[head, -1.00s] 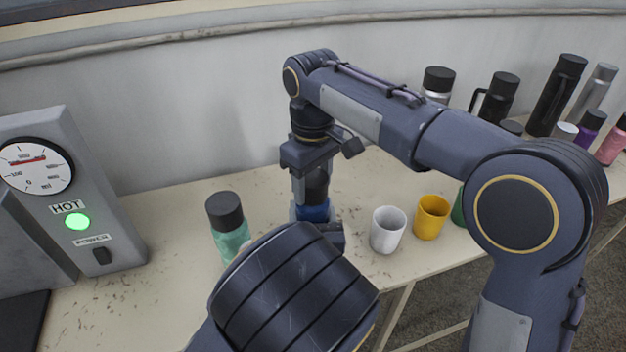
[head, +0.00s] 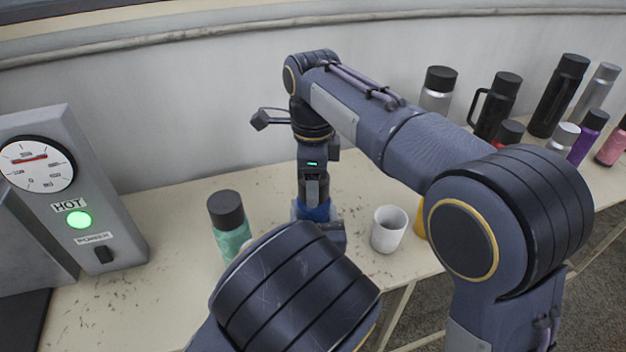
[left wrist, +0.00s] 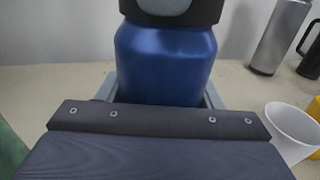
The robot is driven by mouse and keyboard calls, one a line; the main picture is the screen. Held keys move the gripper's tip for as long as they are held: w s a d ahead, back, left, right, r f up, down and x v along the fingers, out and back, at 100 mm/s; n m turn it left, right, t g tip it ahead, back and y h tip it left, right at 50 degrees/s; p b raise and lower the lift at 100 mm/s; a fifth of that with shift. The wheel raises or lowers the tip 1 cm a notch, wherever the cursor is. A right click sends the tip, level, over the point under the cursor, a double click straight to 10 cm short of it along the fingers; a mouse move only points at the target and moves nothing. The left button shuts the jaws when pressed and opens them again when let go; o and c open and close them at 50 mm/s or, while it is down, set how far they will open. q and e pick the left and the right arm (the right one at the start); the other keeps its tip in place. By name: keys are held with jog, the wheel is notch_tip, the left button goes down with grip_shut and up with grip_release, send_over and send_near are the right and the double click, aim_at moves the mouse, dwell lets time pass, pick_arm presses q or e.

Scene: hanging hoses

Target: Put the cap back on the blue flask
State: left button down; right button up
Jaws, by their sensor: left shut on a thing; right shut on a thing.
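The blue flask (head: 318,212) stands upright on the counter, mostly hidden by my arms in the head view. In the left wrist view the blue flask (left wrist: 165,62) fills the middle. My left gripper (left wrist: 160,97) is shut on its body, with a finger on each side. The black cap (left wrist: 208,12) sits at the flask's top; the picture's upper edge cuts it off. My right gripper (head: 312,190) points straight down from above and is shut on the cap, with a grey finger in front of it. Whether the cap is fully seated cannot be told.
A green flask with black lid (head: 230,225) stands close on the left, a white cup (head: 388,229) close on the right. A yellow cup (head: 421,220) is mostly behind my right arm. Several bottles stand at back right. A gauge box (head: 75,190) is at left.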

jog(key=o, duration=1)
jog(key=shift+o, duration=0.2)
notch_tip(320, 180, up, 12)
pick_arm(q)
jog(key=shift+c, duration=1.6)
grip_release()
jog(key=shift+s, duration=0.1)
pick_arm(e)
jog(key=shift+f+b, duration=0.65)
jog(key=shift+b, duration=0.05)
pick_arm(q)
jog(key=s, duration=0.7)
jog(key=shift+s+d, duration=0.3)
jog(key=shift+d, duration=0.05)
pick_arm(e)
jog(key=shift+f, duration=0.1)
